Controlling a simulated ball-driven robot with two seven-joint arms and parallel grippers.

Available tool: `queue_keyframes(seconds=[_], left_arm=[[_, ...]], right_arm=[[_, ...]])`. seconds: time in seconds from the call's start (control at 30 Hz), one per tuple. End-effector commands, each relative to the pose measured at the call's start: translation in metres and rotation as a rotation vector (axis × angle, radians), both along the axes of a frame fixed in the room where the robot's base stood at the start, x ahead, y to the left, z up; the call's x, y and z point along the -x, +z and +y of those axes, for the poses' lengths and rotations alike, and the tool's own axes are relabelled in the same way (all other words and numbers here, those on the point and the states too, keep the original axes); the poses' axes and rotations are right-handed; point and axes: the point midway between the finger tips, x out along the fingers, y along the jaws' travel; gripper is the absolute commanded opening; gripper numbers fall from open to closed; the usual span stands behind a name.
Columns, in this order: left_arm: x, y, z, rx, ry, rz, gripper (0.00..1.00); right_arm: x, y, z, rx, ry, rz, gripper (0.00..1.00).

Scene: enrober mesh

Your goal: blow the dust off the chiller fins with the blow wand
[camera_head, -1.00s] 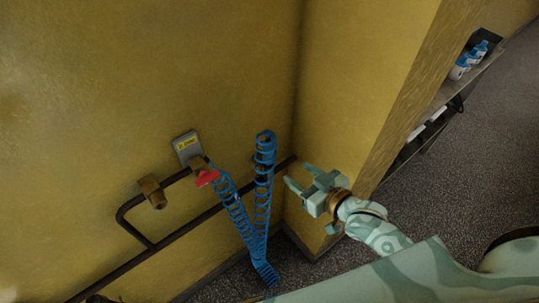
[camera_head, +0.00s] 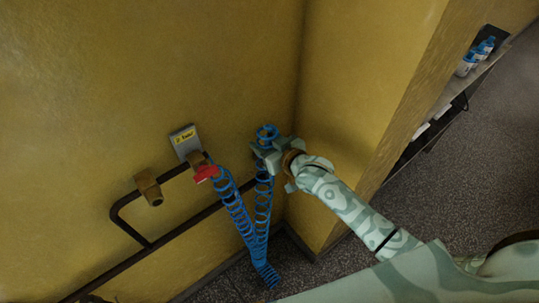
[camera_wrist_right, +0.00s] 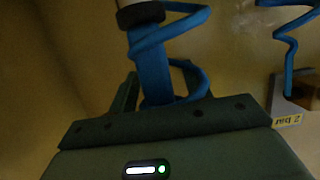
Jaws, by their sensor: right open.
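The coiled blue hose (camera_head: 235,208) runs from the wall outlet down to the floor and back up to an upper end (camera_head: 268,132) by the wall corner. My right gripper (camera_head: 262,152) is open at that upper end, its fingers on either side of it. In the right wrist view, a blue upright piece (camera_wrist_right: 152,72) with a dark collar and blue coil loops stands between the jaws (camera_wrist_right: 160,88). I cannot tell whether the fingers touch it, and the wand's shape is partly hidden by gripper and coils. Chiller fins and my left gripper are not in view.
A red valve handle (camera_head: 205,173) and a grey plate with a yellow label (camera_head: 185,142) are on the wall. A dark pipe rail (camera_head: 160,240) and brass fitting (camera_head: 148,188) stand left of the hose. A shelf with bottles (camera_head: 468,65) is at right, beyond the yellow wall edge.

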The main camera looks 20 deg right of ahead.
Motion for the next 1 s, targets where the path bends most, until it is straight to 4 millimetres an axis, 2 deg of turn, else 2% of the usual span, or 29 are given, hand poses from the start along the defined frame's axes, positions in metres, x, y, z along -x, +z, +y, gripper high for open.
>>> queue_keyframes(seconds=[0.17,0.2,0.37,0.4,0.77,0.87,1.0], left_arm=[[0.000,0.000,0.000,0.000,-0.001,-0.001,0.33],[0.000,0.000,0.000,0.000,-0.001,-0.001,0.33],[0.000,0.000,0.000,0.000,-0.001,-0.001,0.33],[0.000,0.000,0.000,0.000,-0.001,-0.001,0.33],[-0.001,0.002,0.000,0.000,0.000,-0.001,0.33],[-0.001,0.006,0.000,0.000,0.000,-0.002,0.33],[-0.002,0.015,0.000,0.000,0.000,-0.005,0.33]], right_arm=[[-0.001,0.000,0.000,0.000,0.000,0.000,0.49],[-0.001,0.000,0.000,0.000,0.000,0.000,0.46],[0.000,0.000,0.000,0.000,0.000,0.000,0.02],[0.000,0.000,0.000,0.000,0.000,0.000,0.00],[0.000,0.005,0.000,-0.001,0.000,-0.002,0.00],[-0.001,0.015,0.000,-0.001,0.000,-0.003,0.00],[-0.001,0.040,0.000,-0.002,0.001,-0.005,0.00]])
